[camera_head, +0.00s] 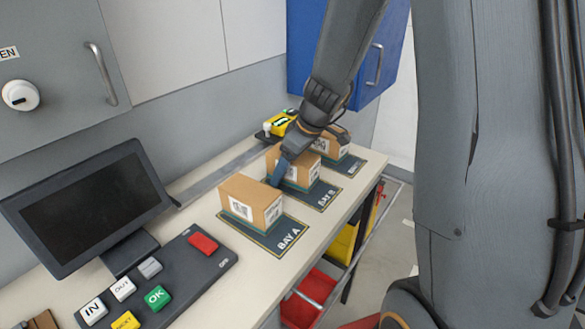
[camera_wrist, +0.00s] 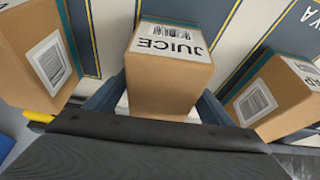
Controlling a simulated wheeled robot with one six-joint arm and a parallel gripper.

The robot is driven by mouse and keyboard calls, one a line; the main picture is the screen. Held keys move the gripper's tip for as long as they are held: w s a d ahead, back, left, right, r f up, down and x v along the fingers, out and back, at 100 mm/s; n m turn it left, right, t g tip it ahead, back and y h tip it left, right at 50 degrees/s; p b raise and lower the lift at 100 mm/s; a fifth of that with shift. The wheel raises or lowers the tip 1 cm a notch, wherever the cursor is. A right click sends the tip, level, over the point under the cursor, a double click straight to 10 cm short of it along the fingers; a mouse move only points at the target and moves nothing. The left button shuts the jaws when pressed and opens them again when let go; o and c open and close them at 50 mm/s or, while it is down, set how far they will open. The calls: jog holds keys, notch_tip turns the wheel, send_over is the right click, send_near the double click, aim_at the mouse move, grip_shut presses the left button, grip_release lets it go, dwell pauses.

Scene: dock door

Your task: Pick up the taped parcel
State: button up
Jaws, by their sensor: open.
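Three brown cardboard boxes stand in a row on the counter. The box on BAY A (camera_head: 252,201) is nearest; the middle box (camera_head: 300,170) is on BAY B, and the far box (camera_head: 333,148) is partly hidden by my arm. I cannot tell which is the taped parcel; no tape shows clearly. My gripper (camera_head: 303,158) is at the middle box. In the wrist view, this box, labelled JUICE (camera_wrist: 166,85), stands between my open fingers, with a neighbouring box (camera_wrist: 38,55) at left and the BAY A box (camera_wrist: 275,100) at right.
A monitor (camera_head: 85,208) and a button panel (camera_head: 165,280) stand on the counter at left. A yellow device (camera_head: 279,124) lies behind the boxes. A blue cabinet (camera_head: 375,60) hangs at the back. Side boxes leave narrow gaps around my fingers. Red and yellow bins sit below.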

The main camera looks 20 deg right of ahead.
jog(key=shift+c, duration=0.4)
jog(key=c, duration=1.3)
jog(key=shift+r+p, duration=0.15)
jog(key=shift+p, duration=0.15)
